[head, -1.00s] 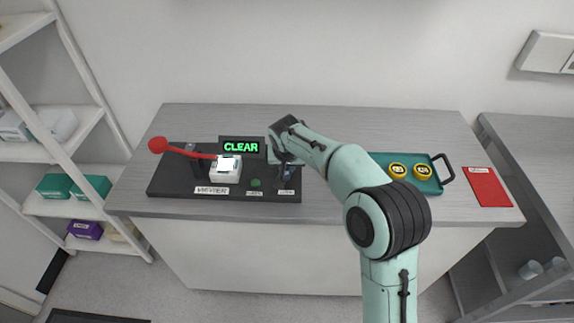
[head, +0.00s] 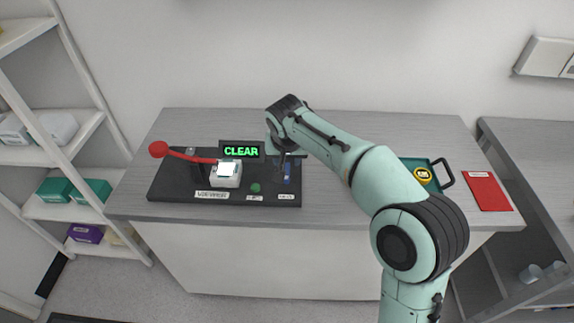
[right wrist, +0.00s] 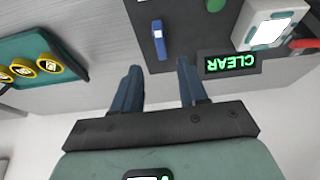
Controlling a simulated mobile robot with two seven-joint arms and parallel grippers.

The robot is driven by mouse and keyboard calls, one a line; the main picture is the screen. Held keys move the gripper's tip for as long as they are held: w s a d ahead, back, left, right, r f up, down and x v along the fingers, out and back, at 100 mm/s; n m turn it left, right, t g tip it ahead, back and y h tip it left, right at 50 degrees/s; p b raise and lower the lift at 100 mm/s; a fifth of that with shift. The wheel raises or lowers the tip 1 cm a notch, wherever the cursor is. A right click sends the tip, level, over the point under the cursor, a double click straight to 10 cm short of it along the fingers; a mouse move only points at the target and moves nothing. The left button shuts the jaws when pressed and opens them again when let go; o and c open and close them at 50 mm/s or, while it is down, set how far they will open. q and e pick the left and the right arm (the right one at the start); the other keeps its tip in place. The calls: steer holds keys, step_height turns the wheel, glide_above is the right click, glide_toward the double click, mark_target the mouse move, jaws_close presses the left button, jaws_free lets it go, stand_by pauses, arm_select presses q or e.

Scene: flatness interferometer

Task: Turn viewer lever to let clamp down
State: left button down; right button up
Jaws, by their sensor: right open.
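The black viewer base (head: 170,190) lies at the left of the bench, with a white block (head: 226,180) under a red arm (head: 190,155) that ends in a red ball. A small blue lever (head: 288,176) stands at the right end of the base and also shows in the right wrist view (right wrist: 159,40), running roughly up and down the picture. My right gripper (right wrist: 158,84) is open and empty, its fingers pointing toward the blue lever, which appears between and beyond their tips. In the head view the gripper (head: 284,158) is partly hidden by its own wrist. My left gripper is not in view.
A display (head: 241,151) reads CLEAR behind the block. A green button (head: 255,188) sits left of the blue lever. A teal tray (right wrist: 35,45) holds several yellow round pieces. A red sheet (head: 487,191) lies at the bench's right. The bench behind the base is clear.

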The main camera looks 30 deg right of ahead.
steer(key=v, duration=0.4)
stand_by(0.5)
